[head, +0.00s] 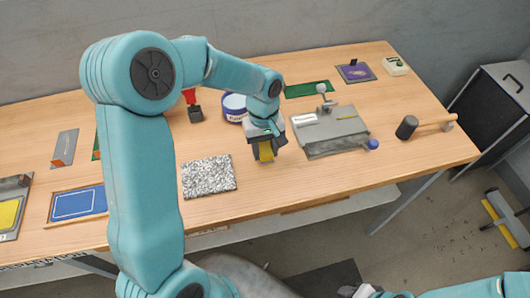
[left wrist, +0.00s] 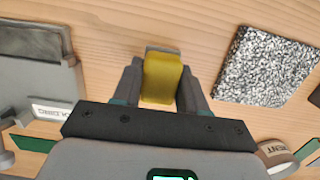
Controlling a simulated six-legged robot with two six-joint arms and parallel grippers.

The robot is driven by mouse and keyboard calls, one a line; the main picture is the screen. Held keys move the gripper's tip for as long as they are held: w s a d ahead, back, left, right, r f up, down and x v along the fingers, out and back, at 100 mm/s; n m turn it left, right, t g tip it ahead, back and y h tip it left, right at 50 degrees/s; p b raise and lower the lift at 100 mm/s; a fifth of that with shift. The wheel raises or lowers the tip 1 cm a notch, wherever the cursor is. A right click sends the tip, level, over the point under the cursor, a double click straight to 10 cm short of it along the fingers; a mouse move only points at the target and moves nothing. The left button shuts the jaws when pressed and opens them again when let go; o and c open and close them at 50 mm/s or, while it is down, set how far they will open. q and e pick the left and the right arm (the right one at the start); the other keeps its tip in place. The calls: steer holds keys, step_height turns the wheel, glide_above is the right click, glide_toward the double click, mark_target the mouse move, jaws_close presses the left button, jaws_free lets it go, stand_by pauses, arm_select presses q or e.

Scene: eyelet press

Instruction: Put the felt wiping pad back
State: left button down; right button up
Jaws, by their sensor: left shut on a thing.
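My left gripper (head: 263,158) is shut on a small block with a yellow body and a grey end, which I take to be the felt wiping pad (head: 266,151). In the left wrist view the pad (left wrist: 162,78) sits between the two fingers, its yellow side toward the camera. The gripper points down over the wooden table, between the speckled slab and the grey press plate. I cannot tell whether the pad touches the table. Part of my right arm shows at the bottom right of the head view; its jaws cannot be made out.
The speckled slab (head: 208,176) lies left of the gripper. The grey plate (head: 330,131) with a blue knob lies right of it. A round blue-and-white tin (head: 234,106) stands behind. A mallet (head: 408,127) lies further right. Bare wood surrounds the gripper toward the front edge.

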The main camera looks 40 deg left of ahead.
mark_target(265, 156)
arm_select(q)
step_height(265, 156, down, 3)
steer(key=shift+r, duration=0.15)
steer(key=shift+f, duration=0.2)
steer(key=c, duration=0.6)
jaws_free()
steer(key=shift+r, duration=0.1)
steer(key=shift+r, duration=0.2)
steer(key=r, duration=0.8)
steer(key=w+a+r, duration=0.1)
steer(key=r, duration=0.3)
